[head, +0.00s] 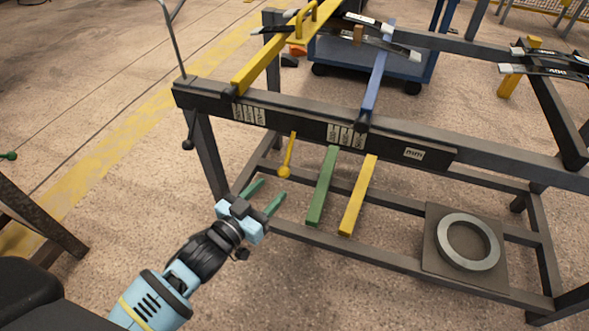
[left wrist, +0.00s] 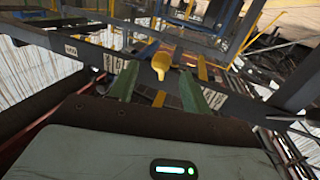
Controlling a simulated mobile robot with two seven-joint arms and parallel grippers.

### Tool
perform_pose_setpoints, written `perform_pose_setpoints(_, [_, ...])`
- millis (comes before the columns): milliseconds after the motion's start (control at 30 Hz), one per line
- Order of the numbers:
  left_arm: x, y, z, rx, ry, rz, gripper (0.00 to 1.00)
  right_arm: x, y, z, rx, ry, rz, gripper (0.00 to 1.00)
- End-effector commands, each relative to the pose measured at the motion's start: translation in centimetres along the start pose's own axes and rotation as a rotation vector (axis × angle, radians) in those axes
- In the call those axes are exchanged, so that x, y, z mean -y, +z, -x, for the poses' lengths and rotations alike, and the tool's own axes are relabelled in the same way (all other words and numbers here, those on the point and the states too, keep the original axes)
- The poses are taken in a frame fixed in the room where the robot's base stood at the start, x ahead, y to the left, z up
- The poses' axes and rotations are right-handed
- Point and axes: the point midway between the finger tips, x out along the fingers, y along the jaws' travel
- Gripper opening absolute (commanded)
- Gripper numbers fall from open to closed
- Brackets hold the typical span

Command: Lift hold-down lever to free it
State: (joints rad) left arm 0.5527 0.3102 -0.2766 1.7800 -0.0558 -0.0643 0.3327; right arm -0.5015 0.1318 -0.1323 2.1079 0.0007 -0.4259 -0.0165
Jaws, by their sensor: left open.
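A yellow lever (head: 290,150) with a round knob hangs down from the front beam of the rack, left of a green bar and a yellow bar. My left gripper (head: 274,189) is open, with its green fingers pointing up towards the knob from just below. In the left wrist view the yellow knob (left wrist: 161,63) shows between and beyond the open fingers of the left gripper (left wrist: 158,70). I see no grip on it, and whether a finger touches it I cannot tell. My right gripper is not in view.
The dark rack's front beam (head: 400,152) runs above the lever. A green bar (head: 322,187) and a yellow bar (head: 357,197) hang to the right. A lower rail crosses near my fingers. A plate with a metal ring (head: 467,242) lies lower right. A blue cart (head: 395,65) stands behind.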

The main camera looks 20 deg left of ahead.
Motion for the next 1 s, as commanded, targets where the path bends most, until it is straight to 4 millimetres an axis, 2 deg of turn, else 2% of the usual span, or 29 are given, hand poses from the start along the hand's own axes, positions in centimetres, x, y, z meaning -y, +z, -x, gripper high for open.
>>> perform_pose_setpoints(100, [0.3,-0.2,-1.0,-0.025,0.005,-0.006,0.48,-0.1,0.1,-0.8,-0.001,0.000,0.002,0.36])
perform_pose_setpoints(433, [0.4,-0.6,-2.0,-0.033,0.006,-0.006,0.48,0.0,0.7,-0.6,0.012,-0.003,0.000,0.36])
perform_pose_setpoints(800, [0.3,-0.7,-7.0,-0.031,0.006,-0.006,0.48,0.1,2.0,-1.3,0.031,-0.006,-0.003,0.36])
perform_pose_setpoints(1000, [0.3,-0.7,-8.6,-0.030,0.006,-0.005,0.48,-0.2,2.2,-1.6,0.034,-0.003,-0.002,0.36])
